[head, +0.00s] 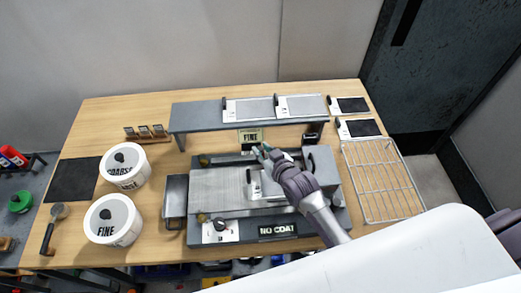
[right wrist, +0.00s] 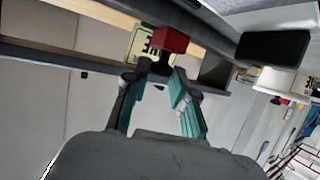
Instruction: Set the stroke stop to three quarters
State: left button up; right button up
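A grey flat-bed machine (head: 232,184) stands in the middle of the wooden table. I cannot tell which part is the stroke stop. My right gripper (head: 263,152) is over the machine's back side, near a "FINE" card (head: 250,138). In the right wrist view its teal fingers (right wrist: 158,98) are apart with nothing between them. A red block on a dark stem (right wrist: 171,40) shows just beyond the fingertips. My left gripper is out of view.
A grey raised shelf (head: 197,116) spans the back with coated plates on it. Two white tubs, "COARSE" (head: 125,168) and "FINE" (head: 112,220), stand left. A wire rack (head: 383,180) lies right of the machine. A black mat (head: 75,180) lies far left.

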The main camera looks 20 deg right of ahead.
jog(key=shift+o, duration=1.2)
jog(key=shift+s, duration=0.1)
jog(key=v, duration=1.2)
jog(key=shift+d+r, duration=0.1)
